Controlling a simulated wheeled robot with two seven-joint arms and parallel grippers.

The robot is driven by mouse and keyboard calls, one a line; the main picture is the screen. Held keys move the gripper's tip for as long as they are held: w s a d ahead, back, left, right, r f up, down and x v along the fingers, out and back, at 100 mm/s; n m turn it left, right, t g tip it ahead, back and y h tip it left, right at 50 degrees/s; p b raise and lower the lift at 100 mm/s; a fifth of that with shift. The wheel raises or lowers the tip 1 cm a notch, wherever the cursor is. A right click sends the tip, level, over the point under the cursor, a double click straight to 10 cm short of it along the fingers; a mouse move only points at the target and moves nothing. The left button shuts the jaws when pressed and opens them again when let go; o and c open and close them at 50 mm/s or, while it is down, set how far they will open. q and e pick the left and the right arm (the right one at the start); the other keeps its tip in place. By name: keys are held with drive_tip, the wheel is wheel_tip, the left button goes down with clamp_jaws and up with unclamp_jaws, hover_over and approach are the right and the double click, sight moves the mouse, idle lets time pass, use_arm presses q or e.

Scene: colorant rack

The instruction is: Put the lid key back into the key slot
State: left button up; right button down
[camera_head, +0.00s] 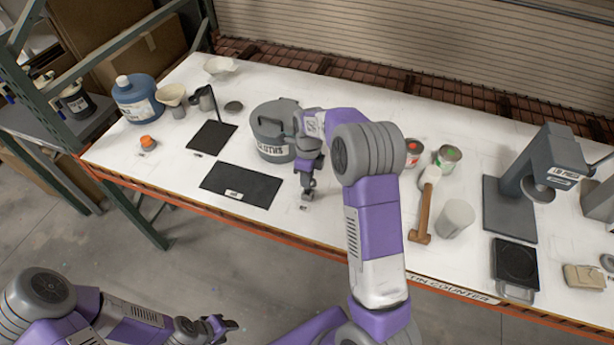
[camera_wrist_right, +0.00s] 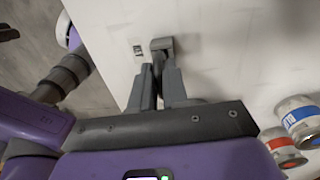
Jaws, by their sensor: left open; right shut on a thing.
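My right gripper (camera_head: 308,183) is shut on the lid key, a small dark grey piece (camera_wrist_right: 162,44) between the fingertips in the right wrist view. It is low over the white counter, just right of the grey cloths bin (camera_head: 272,148). A small marked label (camera_wrist_right: 138,50) lies on the counter beside the key's end; it shows in the head view too (camera_head: 304,208). I cannot make out the key slot opening, or whether the key touches the counter. My left gripper (camera_head: 226,325) is open and empty, off the counter's front edge at the lower left.
A dark mat (camera_head: 250,178) lies left of the right gripper. A blue jug (camera_head: 137,101) and funnel stand at the left.

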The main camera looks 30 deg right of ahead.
drive_tip(key=shift+f, duration=0.25)
drive_tip(key=c, duration=1.1)
unclamp_jaws()
drive_tip(key=shift+o, duration=0.2)
wheel_tip(320, 180, up, 8)
drive_tip(key=shift+w+d+f, duration=0.2)
drive_tip(key=shift+w, duration=0.05)
